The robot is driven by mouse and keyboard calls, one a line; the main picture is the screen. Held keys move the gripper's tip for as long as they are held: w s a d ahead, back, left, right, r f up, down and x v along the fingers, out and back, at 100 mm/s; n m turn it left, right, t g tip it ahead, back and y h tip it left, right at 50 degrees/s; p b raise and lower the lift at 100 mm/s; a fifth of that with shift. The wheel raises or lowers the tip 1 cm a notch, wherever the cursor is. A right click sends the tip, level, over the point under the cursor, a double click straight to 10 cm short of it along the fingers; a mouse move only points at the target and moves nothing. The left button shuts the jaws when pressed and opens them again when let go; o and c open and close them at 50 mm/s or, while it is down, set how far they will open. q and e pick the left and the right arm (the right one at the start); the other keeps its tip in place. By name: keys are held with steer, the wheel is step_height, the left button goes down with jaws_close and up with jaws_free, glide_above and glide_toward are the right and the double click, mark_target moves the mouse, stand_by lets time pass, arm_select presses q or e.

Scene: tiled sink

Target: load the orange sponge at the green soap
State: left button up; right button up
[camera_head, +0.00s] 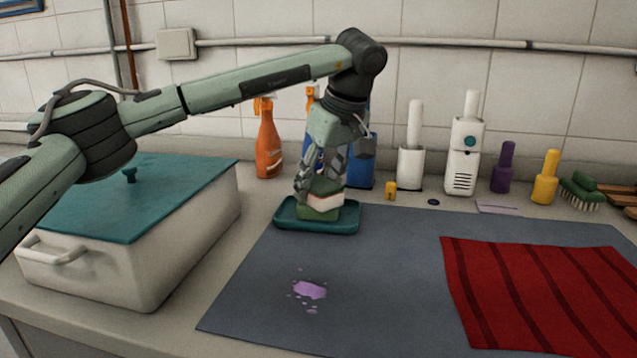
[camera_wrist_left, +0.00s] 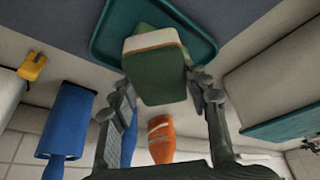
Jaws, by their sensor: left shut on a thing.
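The sponge (camera_head: 326,201) has a pale orange-white layer with a dark green layer on top. My left gripper (camera_head: 322,180) is shut on it, pointing down. The green soap (camera_head: 316,213) lies in a teal tray (camera_head: 300,225), directly under the sponge; the sponge looks to be touching it. In the left wrist view the sponge (camera_wrist_left: 156,75) sits between the fingers, its green face towards the camera, with the soap behind it mostly hidden and the teal tray (camera_wrist_left: 112,32) around. My right gripper is not in view.
A lidded white box (camera_head: 190,230) stands left of the tray. Spray bottles, including an orange one (camera_head: 268,145), and white dispensers (camera_head: 464,150) line the wall. A purple spill (camera_head: 310,290) lies on the grey mat (camera_head: 390,310), left of a red cloth (camera_head: 540,290).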

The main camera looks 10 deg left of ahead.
mark_target(318, 183)
arm_select(q)
steer(key=shift+r, duration=3.45)
